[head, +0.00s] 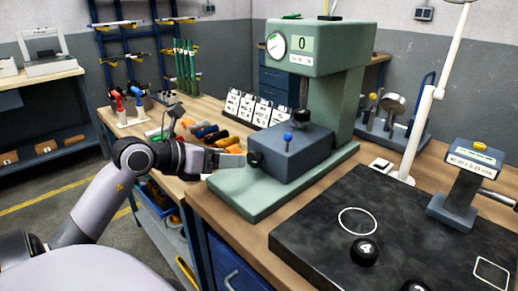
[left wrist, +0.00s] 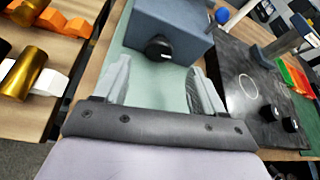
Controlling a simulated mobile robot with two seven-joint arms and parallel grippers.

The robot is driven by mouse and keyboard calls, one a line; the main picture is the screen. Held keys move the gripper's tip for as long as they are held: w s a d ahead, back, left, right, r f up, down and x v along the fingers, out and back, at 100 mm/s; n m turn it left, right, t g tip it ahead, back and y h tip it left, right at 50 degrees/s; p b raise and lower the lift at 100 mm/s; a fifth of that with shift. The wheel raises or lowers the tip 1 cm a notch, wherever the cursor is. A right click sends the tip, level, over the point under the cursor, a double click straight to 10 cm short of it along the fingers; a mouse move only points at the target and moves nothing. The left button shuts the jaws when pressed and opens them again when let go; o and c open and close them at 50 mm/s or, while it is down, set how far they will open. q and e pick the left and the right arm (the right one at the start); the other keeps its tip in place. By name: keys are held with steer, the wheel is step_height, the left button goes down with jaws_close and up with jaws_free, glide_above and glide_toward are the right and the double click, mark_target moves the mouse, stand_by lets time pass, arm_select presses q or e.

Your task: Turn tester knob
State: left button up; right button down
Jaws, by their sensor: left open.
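The tester (head: 330,100) is a green bench machine with a round dial and a display reading 0. A blue-grey block (head: 292,152) sits on its base, with a small blue ball on top. The black knob (head: 254,159) sticks out of the block's left face, partly hidden by my gripper in the head view. The knob (left wrist: 159,47) is clear in the left wrist view. My left gripper (head: 240,160) is open at the knob; in the left wrist view its fingers (left wrist: 160,68) lie either side, with the knob just beyond the tips. My right gripper is not in view.
A dark stone plate (head: 330,215) with black round pieces (head: 364,252) lies right of the tester. A blue-grey gauge stand (head: 455,195) stands on it. White numbered cards (head: 248,108) and coloured-handled tools (head: 208,132) lie behind my gripper.

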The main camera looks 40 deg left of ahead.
mark_target(251, 159)
arm_select(q)
steer(key=shift+p+x, duration=0.55)
steer(key=shift+x, duration=2.9)
steer(key=c, duration=1)
